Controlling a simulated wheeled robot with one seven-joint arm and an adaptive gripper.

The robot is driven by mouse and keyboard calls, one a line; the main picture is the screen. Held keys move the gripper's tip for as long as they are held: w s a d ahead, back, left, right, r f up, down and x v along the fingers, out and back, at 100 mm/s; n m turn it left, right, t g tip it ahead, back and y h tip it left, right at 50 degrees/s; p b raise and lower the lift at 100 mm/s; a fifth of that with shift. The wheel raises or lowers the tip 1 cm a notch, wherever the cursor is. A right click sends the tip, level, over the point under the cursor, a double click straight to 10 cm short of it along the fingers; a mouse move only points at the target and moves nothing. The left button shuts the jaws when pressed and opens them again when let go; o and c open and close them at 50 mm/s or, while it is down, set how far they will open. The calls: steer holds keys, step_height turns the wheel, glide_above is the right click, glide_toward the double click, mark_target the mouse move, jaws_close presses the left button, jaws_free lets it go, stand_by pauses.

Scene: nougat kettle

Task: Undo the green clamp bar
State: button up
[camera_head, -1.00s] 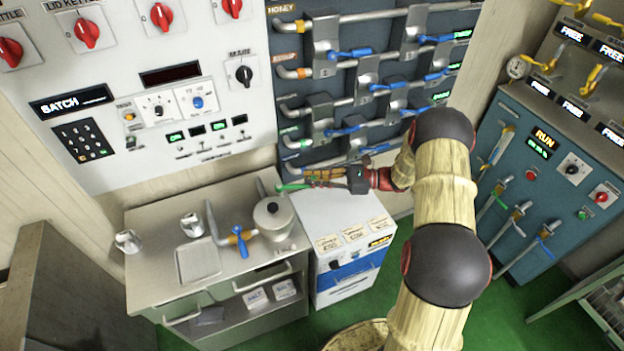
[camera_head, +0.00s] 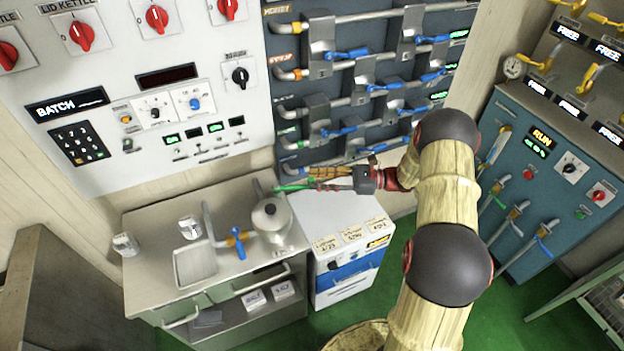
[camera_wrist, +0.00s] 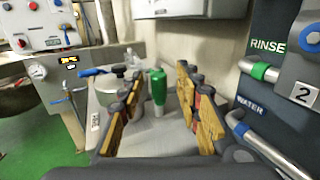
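The green clamp bar (camera_head: 290,188) sticks out beside the lidded steel kettle (camera_head: 270,222) on the counter. In the wrist view its green grip (camera_wrist: 158,88) stands upright, seen between my two fingers. My gripper (camera_head: 314,179) is at the bar's right end in the head view. In the wrist view my gripper (camera_wrist: 160,78) is open, with one finger on each side of the green grip and a gap on both sides. The bar's lower end is partly hidden; I cannot tell how it is fastened.
A blue-handled tap (camera_head: 239,240) and a small sink (camera_head: 194,264) are left of the kettle. A pipe rack (camera_head: 370,60) rises behind my gripper. A white cabinet (camera_head: 345,215) stands below it. In the wrist view, rinse and water pipes (camera_wrist: 262,72) are close on the right.

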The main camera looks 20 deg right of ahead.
steer(key=v, duration=0.9)
steer(key=shift+d, duration=0.35)
steer(key=shift+s, duration=0.1)
steer(key=s+a+f+n+g+h, duration=0.2)
steer(key=s+f+g, duration=0.1)
steer(key=s+f, duration=0.35)
steer(key=s+a+r+n+g+h, duration=0.2)
steer(key=s+a+n+g+h, duration=0.15)
steer(key=s+n, duration=0.2)
steer(key=s+a+r+n+t+h, duration=0.1)
steer(key=s+a+r+n+h, duration=0.2)
steer(key=r, duration=0.5)
steer(key=s+a+r+n+t+h+b, duration=0.1)
steer(key=s+a+r+n+t+h, duration=0.1)
steer(key=s+a+r+n+h, duration=0.2)
steer(key=s+a+r+n+t+h, duration=0.2)
steer(key=s+a+r+n+h, duration=0.2)
steer(key=r+n, duration=0.4)
steer(key=a+v, duration=0.1)
steer(key=v, duration=0.4)
steer(key=shift+s+a+r, duration=0.2)
steer(key=shift+r, duration=0.15)
